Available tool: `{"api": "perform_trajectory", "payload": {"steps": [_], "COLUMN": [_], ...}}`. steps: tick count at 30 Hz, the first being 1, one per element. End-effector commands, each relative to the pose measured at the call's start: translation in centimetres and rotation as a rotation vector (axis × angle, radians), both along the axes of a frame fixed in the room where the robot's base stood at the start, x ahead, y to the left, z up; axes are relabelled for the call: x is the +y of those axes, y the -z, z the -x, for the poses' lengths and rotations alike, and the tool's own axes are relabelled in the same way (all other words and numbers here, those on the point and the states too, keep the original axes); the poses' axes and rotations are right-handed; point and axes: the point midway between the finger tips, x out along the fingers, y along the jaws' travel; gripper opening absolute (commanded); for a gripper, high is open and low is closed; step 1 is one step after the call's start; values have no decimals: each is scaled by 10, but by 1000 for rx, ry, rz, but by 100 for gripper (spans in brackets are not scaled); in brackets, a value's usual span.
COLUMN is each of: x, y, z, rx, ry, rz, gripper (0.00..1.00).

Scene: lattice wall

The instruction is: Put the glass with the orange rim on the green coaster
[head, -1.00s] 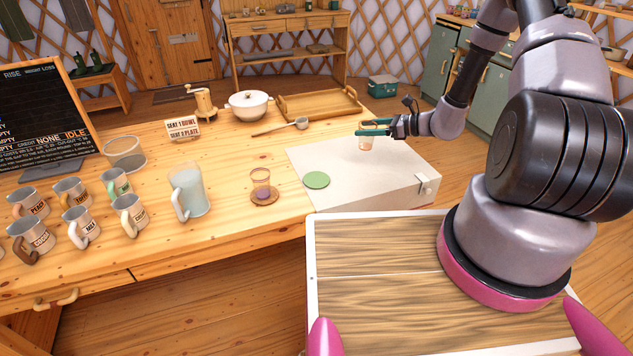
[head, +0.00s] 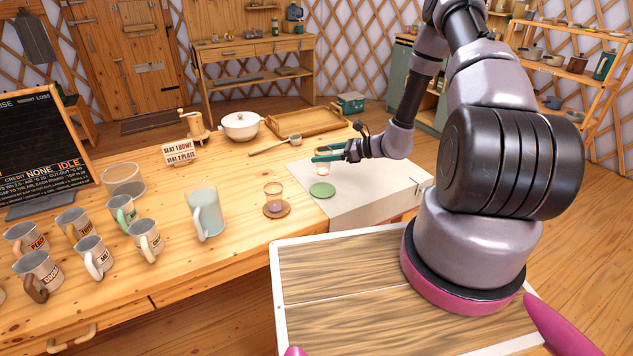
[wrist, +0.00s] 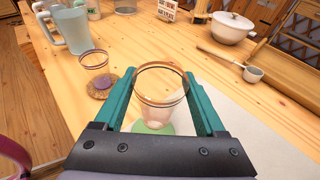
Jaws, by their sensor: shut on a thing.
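The glass with the orange rim (wrist: 160,95) is upright between the two teal fingers of my gripper (wrist: 160,98), which is shut on it. In the head view the glass (head: 322,170) hangs below my gripper (head: 328,153), just above and slightly behind the green coaster (head: 322,190). In the wrist view the green coaster (wrist: 150,128) shows partly behind and under the glass base. The exact gap between base and coaster is hard to tell.
A second glass with a purplish rim (head: 274,190) stands on a brown coaster (head: 277,208) to the left. A ladle (head: 275,146), a white pot (head: 240,126) and a wooden tray (head: 303,122) lie behind.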

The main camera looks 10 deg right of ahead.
Motion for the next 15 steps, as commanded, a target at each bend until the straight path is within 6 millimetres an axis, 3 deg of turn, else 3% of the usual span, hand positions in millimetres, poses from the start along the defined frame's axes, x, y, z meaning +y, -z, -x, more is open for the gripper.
{"api": "perform_trajectory", "payload": {"steps": [3,10,15], "x": [0,0,0], "y": [20,38,64], "z": [0,0,0], "rx": [1,0,0], "ry": [1,0,0], "rz": [-2,-1,-1], "gripper": [7,7,7]}}
